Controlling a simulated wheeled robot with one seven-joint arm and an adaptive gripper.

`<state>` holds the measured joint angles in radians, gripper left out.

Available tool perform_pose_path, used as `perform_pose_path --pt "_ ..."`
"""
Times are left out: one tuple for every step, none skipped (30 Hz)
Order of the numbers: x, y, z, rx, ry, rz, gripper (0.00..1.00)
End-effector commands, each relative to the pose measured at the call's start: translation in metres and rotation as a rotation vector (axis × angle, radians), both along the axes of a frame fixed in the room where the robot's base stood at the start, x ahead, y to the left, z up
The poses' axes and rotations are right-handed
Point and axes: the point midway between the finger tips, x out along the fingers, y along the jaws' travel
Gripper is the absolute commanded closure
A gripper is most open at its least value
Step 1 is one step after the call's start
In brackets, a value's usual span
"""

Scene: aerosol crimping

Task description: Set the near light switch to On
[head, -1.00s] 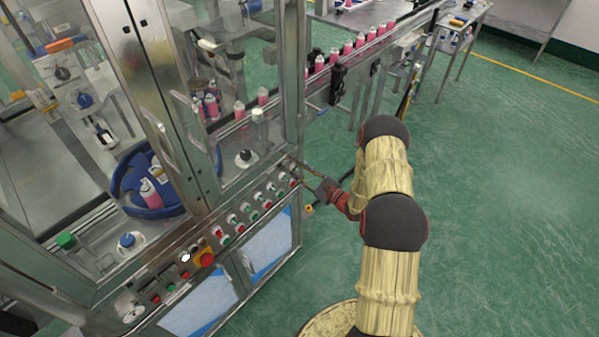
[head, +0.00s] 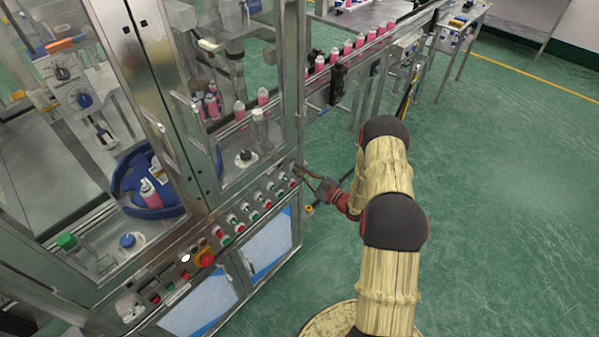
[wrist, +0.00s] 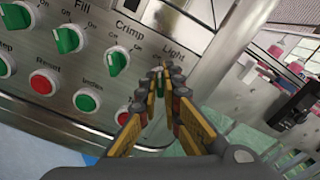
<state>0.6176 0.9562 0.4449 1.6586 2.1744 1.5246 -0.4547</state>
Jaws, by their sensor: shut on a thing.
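The light switch (wrist: 159,84) is a green knob under the label "Light" at the right end of the upper knob row. My gripper (wrist: 160,74) has its two yellow-and-black fingers closed around this knob, which hides most of it and its pointer position. In the head view my gripper (head: 297,171) reaches from the right to the right end of the machine's control panel (head: 212,236).
The Crimp knob (wrist: 117,62) and Fill knob (wrist: 68,39) sit to the left. Below are a red Reset button (wrist: 43,83) and a green button (wrist: 86,101). A metal post (wrist: 229,55) stands close on the right. Green floor (head: 500,200) is open at right.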

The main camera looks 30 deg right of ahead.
Motion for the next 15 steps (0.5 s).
perform_pose_path --pt "-0.0001 0.0 -0.0003 0.003 0.001 0.0 1.0" --pt "-0.0001 0.0 -0.0001 0.007 0.002 0.0 1.0" --pt "-0.0001 0.0 -0.0002 0.012 0.004 0.0 1.0" --pt "-0.0001 0.0 -0.0002 0.019 0.007 0.0 1.0" --pt "-0.0001 -0.0001 -0.0003 0.026 0.01 0.0 1.0" --pt "-0.0001 -0.0002 -0.0004 0.039 0.014 0.0 1.0" --pt "-0.0001 -0.0002 -0.0005 0.05 0.018 0.0 1.0" --pt "-0.0001 -0.0003 -0.0006 0.062 0.023 0.0 1.0" --pt "-0.0002 -0.0003 -0.0007 0.083 0.03 0.001 1.0" --pt "-0.0002 -0.0004 -0.0007 0.098 0.036 0.001 1.0" --pt "0.0 -0.0006 -0.0006 0.116 0.043 0.001 1.0" --pt "0.0002 -0.0009 -0.0003 0.143 0.052 0.001 1.0" --pt "0.0004 -0.0011 0.0 0.163 0.06 0.001 1.0" --pt "0.0005 -0.0013 0.0001 0.185 0.067 0.0 1.0" --pt "0.0004 -0.0014 -0.0001 0.218 0.08 0.001 1.0"
